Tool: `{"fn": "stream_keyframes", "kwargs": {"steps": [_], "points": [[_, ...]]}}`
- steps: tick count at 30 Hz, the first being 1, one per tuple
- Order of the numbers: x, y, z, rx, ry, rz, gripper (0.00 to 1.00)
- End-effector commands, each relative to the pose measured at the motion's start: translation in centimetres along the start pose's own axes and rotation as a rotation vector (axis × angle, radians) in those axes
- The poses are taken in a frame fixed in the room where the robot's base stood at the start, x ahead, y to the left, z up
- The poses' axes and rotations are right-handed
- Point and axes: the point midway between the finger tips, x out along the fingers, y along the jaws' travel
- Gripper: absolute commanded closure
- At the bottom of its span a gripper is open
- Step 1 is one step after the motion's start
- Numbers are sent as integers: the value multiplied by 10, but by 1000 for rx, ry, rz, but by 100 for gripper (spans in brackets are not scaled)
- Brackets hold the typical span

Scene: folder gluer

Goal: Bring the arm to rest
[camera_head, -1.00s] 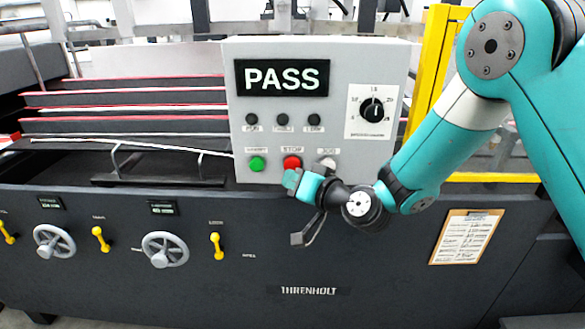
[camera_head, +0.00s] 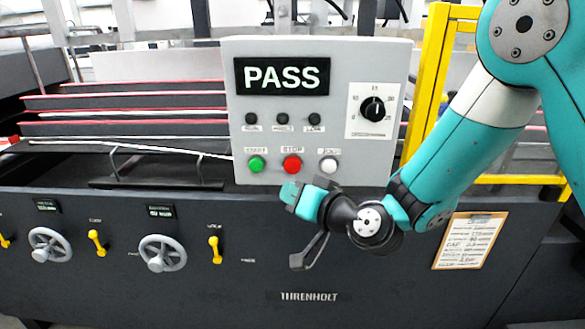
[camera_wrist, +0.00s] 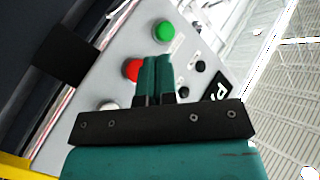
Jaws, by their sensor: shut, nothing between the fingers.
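My arm (camera_head: 480,130) reaches in from the upper right in the head view, teal with dark joints. My gripper (camera_head: 290,192) is in front of the lower edge of the grey control panel (camera_head: 335,70), just below the red STOP button (camera_head: 292,164). In the wrist view my gripper (camera_wrist: 155,60) has its teal fingers together and empty. They overlap part of the red button (camera_wrist: 131,69) there; I see no clear contact. The green button (camera_head: 257,164) and the white button (camera_head: 328,165) are in plain view.
The panel's display (camera_head: 282,76) reads PASS, with a black dial (camera_head: 373,109) to its right. Handwheels (camera_head: 162,253) and yellow levers (camera_head: 214,249) line the machine front. A yellow guard frame (camera_head: 431,80) stands right of the panel, close to my arm. A clipboard (camera_head: 469,241) hangs below.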

Motion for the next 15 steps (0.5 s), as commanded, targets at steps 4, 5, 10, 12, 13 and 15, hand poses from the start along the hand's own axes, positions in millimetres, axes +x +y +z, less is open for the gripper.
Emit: {"fn": "stream_keyframes", "kwargs": {"steps": [4, 5, 10, 12, 13, 15], "points": [[0, 0, 0, 0, -1, -1, 100], [-1, -2, -1, -2, -5, -2, 100], [-17, -28, -11, -45, -124, -37, 100], [-35, -46, -15, -83, -229, -54, 100], [-45, -54, -16, -101, -282, -58, 100], [-73, -69, -17, -144, -414, -55, 100]]}}
